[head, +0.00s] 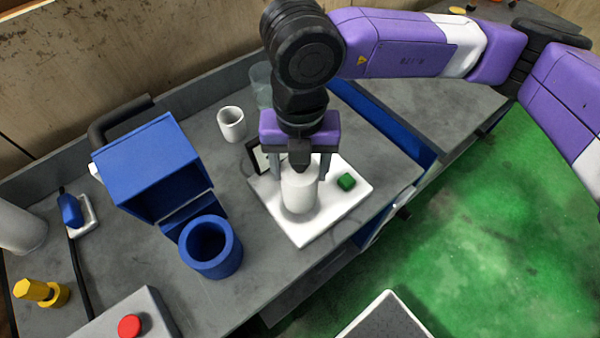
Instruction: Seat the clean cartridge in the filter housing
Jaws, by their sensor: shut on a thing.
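The clean cartridge (299,192) is a white upright cylinder over the white tray (312,236). My gripper (303,170) points down and is shut on the cartridge at its upper part. I cannot tell whether the cartridge's bottom touches the tray. The likely filter housing (211,248) is a round blue cup with an open, dark hollow, left of the cartridge on the grey bench. Its hollow looks empty, though its bottom is in shadow.
A blue open box (150,170) stands just behind the housing. A white cup (232,124) and a clear glass (261,85) stand at the back. A green block (346,182) lies on the tray. A grey box with a red button (129,326) is at the front left.

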